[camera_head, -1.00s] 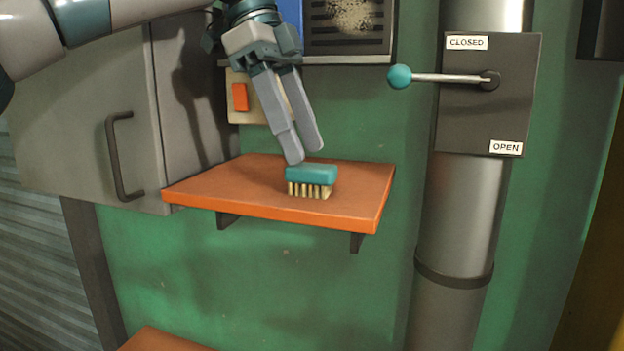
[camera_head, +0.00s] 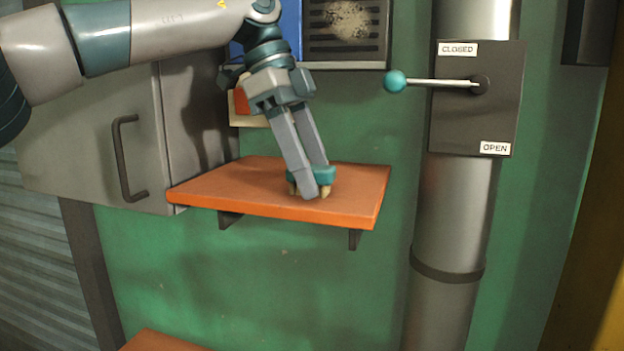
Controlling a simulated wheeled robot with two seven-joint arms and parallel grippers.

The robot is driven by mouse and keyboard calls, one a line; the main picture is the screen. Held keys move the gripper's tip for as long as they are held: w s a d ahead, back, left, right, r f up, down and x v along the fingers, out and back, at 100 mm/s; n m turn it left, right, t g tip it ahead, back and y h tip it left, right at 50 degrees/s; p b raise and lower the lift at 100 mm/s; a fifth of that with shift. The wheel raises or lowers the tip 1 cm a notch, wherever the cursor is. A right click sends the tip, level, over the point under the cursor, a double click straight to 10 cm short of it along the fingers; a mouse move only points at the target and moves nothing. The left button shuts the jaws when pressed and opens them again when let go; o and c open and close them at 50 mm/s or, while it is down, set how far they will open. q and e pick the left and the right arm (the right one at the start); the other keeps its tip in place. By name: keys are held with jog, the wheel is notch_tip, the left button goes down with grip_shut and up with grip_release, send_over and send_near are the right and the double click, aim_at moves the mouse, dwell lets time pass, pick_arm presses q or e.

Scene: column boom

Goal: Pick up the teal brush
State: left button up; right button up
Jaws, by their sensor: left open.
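The teal brush (camera_head: 325,173) lies bristles down on the orange shelf (camera_head: 230,188). It has a teal back and pale bristles. My left gripper (camera_head: 318,188) points down at the brush, and its fingers cover most of the brush's middle. One finger is in front of the brush; the other is partly hidden behind the first. The jaws are open, with the fingertips low near the shelf top. Whether the fingers touch the brush cannot be told. My right gripper is not in view.
A grey cabinet (camera_head: 85,150) with a dark handle stands left of the shelf. An orange switch (camera_head: 241,101) is on the wall behind my gripper. At the right, a lever with a teal knob (camera_head: 395,82) sticks out from a metal column. The shelf's right part is clear.

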aim_at(312, 166)
pick_arm(q)
jog(key=shift+s+r, duration=0.1)
jog(key=shift+s, duration=0.05)
jog(key=c, duration=0.7)
jog(key=shift+a, duration=0.1)
jog(key=c, duration=0.5)
jog(key=shift+o, duration=0.2)
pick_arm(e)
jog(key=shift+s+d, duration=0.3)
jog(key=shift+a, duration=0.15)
pick_arm(q)
jog(key=shift+r, duration=0.1)
jog(key=shift+r+b, duration=0.35)
jog(key=shift+r, duration=0.2)
notch_tip(312, 166, up, 7)
jog(key=shift+r+b, duration=0.15)
jog(key=shift+b, duration=0.25)
jog(key=shift+r, duration=0.7)
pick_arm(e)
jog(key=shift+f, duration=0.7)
